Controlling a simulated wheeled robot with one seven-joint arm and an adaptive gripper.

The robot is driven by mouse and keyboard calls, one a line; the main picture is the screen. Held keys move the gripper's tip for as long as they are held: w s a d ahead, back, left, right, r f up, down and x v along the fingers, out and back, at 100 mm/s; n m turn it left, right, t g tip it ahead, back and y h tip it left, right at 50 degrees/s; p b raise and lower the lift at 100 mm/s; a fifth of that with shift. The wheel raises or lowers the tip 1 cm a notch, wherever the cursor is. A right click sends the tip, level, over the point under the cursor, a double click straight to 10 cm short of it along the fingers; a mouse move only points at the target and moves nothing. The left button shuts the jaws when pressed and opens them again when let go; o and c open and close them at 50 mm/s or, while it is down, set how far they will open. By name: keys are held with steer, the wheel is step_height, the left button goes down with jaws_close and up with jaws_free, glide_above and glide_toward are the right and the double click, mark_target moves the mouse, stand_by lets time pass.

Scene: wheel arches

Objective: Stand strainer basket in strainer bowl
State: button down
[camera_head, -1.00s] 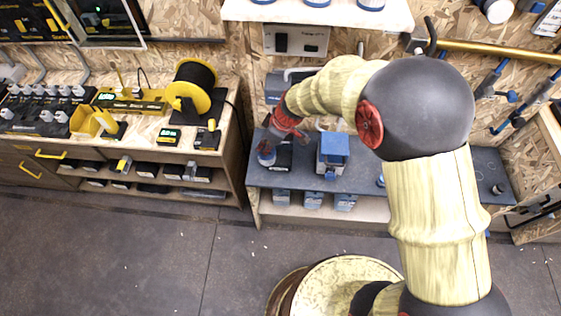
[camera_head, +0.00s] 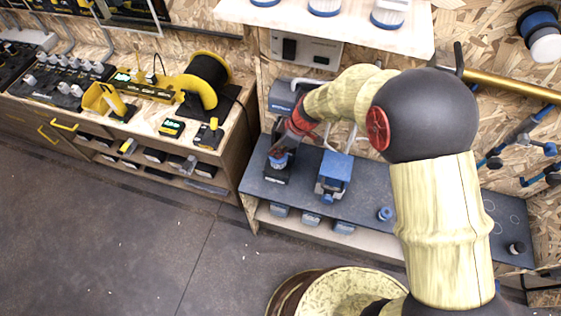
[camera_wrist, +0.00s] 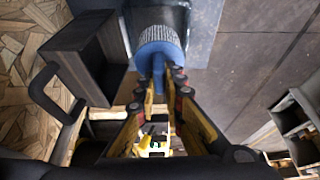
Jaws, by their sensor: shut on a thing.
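My gripper (camera_wrist: 165,92) is shut on the blue stem of the strainer basket. The basket (camera_wrist: 160,40) has a blue rim and a pale grey mesh side; it points away from my fingers in the wrist view. In the head view the basket (camera_head: 280,161) is small, below my gripper (camera_head: 284,147), over a dark stand on the grey bench. In the wrist view a black part (camera_wrist: 180,14) lies beyond the basket. I cannot make out the strainer bowl clearly, and the basket and my gripper hide what is under them. I cannot tell whether the basket touches the stand.
A blue-grey device (camera_head: 333,176) stands right of the basket on the bench (camera_head: 365,196). A grey box unit (camera_head: 284,96) stands behind my gripper. A small blue knob-like item (camera_head: 385,214) sits further right. The wooden bench (camera_head: 232,130) with yellow tools is left. The floor in front is clear.

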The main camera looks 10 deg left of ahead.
mark_target(277, 160)
step_height(277, 160, down, 7)
steer(key=shift+r+b, duration=0.2)
steer(key=shift+b, duration=0.65)
steer(key=shift+f, duration=0.2)
steer(key=c, duration=1.9)
jaws_free()
steer(key=shift+r, duration=0.1)
steer(key=p+v, duration=0.3)
steer(key=v, duration=0.9)
steer(key=shift+r, duration=0.1)
